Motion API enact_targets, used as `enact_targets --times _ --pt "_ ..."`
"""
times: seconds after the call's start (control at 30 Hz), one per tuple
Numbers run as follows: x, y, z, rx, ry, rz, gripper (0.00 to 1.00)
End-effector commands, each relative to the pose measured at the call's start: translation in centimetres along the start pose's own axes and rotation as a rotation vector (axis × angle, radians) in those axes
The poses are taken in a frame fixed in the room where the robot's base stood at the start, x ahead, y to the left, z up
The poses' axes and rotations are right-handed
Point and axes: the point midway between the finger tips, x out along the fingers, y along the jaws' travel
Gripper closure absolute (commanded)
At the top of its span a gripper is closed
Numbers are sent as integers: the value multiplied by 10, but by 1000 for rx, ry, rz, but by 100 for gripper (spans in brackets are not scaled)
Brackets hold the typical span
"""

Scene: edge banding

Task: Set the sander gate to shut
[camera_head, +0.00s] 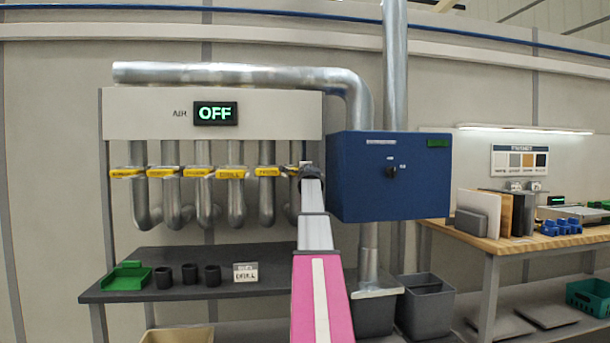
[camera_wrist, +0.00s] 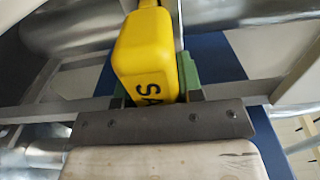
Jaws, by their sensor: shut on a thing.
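A yellow gate handle (camera_wrist: 147,48) with the letters "SA" showing fills the middle of the wrist view. My gripper (camera_wrist: 154,88) is shut on it, with green finger pads at its two sides. In the head view my gripper (camera_head: 310,171) is at the right end of the row of yellow gate handles and hides most of the last one. The angle of the held handle cannot be told from the head view.
Several other yellow handles (camera_head: 229,174) sit on pipes to the left, close together. A blue box with a knob (camera_head: 428,190) stands just right of my gripper. The air display (camera_head: 215,114) reads OFF. A dark shelf (camera_head: 215,290) holds a green tray, black cups and a small sign.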

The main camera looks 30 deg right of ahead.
Motion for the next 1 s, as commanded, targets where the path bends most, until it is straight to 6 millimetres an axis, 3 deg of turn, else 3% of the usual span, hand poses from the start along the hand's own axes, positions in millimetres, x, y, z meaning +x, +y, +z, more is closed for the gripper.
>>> enact_targets --times 0.07,0.37,0.4,0.47,0.77,1.0 --pt "13 0 -1 -1 1 1 100" --pt "15 0 -1 -1 1 0 100" --pt "15 0 -1 -1 1 0 56" --pt "15 0 -1 -1 1 0 40" --pt "13 0 0 0 0 0 40" --pt "-5 0 0 0 1 -1 40"
